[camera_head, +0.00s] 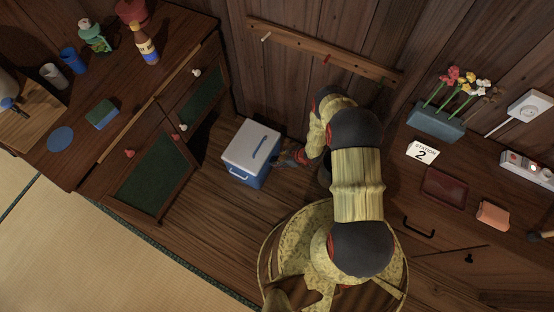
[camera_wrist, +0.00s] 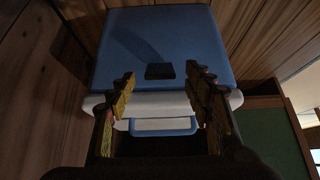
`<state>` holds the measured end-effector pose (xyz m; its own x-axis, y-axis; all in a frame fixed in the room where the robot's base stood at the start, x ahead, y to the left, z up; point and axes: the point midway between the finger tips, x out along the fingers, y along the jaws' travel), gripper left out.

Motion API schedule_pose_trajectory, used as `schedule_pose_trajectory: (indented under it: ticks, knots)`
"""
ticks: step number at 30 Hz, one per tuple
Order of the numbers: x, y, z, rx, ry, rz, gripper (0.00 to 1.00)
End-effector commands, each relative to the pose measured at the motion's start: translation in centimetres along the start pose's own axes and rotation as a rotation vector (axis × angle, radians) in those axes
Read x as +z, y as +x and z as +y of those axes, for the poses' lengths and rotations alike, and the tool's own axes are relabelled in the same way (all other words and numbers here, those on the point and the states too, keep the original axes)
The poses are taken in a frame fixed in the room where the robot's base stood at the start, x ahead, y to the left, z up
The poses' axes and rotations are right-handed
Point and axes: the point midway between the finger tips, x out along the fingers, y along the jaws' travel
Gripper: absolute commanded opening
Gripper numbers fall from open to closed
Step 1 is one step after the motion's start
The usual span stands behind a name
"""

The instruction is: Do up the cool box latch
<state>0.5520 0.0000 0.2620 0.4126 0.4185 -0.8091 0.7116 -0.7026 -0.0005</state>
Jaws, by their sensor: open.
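The cool box stands on the wooden floor in the head view, with a white lid (camera_head: 252,143) and a blue body (camera_head: 243,177). The lid looks down on the body. In the wrist view the box's blue side (camera_wrist: 160,35) fills the top and the white lid edge (camera_wrist: 160,105) lies below it. A small dark piece (camera_wrist: 159,71), perhaps the latch or its catch, sits on the blue side near the lid.
A wooden cabinet (camera_head: 135,160) with green-panelled doors stands left of the box. A plank wall with a peg rail (camera_head: 320,50) is behind it. A desk with a flower planter (camera_head: 436,122) is at the right. Floor in front of the box is clear.

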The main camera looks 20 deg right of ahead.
Motion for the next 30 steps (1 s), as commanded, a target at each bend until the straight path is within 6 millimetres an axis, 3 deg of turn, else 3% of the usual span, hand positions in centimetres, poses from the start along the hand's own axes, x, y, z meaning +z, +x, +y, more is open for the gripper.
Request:
schedule_pose_trajectory:
  ticks: [6,13,18,27,30]
  knots:
    - [0.0,-4.0,0.2,0.002,0.003,-0.001,0.52]
    - [0.0,-7.2,0.1,0.001,0.002,-0.001,0.52]
    - [0.0,-8.3,0.0,0.000,0.000,-0.001,0.52]
    - [0.0,-8.4,0.0,0.000,0.000,-0.001,0.52]
    - [0.1,-8.4,0.2,0.005,0.007,-0.004,0.46]
